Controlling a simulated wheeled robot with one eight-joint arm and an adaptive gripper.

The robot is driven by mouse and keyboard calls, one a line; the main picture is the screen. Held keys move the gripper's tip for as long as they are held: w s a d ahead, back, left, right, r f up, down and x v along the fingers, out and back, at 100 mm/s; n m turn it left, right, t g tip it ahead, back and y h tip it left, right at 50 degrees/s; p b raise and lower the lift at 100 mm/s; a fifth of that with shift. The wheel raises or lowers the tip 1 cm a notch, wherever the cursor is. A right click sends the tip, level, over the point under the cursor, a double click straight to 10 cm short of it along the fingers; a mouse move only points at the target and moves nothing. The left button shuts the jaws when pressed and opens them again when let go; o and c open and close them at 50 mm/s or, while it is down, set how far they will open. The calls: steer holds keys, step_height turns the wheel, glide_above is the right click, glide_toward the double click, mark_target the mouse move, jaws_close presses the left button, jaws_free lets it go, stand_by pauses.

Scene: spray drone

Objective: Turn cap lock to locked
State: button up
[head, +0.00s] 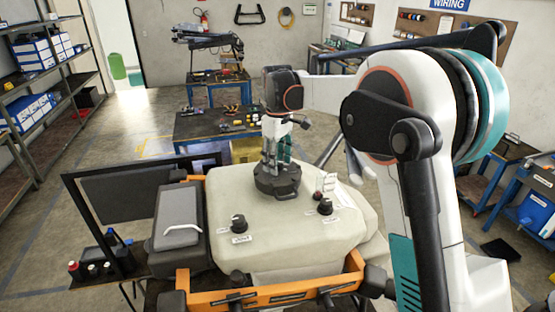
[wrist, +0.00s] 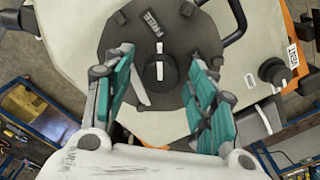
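The cap lock is a round dark cap (head: 278,184) on top of the pale tank (head: 285,235) of the drone. In the wrist view the cap (wrist: 195,40) bears a "FREE" label near its upper edge and a central knob (wrist: 153,72) with white marks lined up roughly toward that label. A second pale label is partly hidden by the left finger. My gripper (wrist: 157,75) is open, with one finger on each side of the knob and gaps between. In the head view my gripper (head: 275,158) points down over the cap; contact cannot be told.
Two black knobs, left (head: 238,222) and right (head: 326,206), stand on the tank with labels beside them. A small red button (head: 318,195) sits near the right knob. An orange frame (head: 230,298) runs along the front. A grey box (head: 178,222) is at the left.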

steer(key=c, duration=0.9)
steer(key=shift+m, duration=0.3)
steer(key=m+b, duration=0.3)
steer(key=shift+f+m, duration=0.15)
steer(key=shift+m, duration=0.15)
steer(key=m+b, duration=0.1)
steer(key=m, duration=0.2)
steer(key=shift+m+b, duration=0.3)
steer(key=shift+b, duration=0.1)
steer(key=m+b, duration=0.1)
steer(key=m, duration=0.3)
steer(key=shift+b, duration=0.3)
steer(key=shift+m+b, duration=0.4)
steer(key=shift+m, duration=1.7)
steer(key=shift+r, duration=0.2)
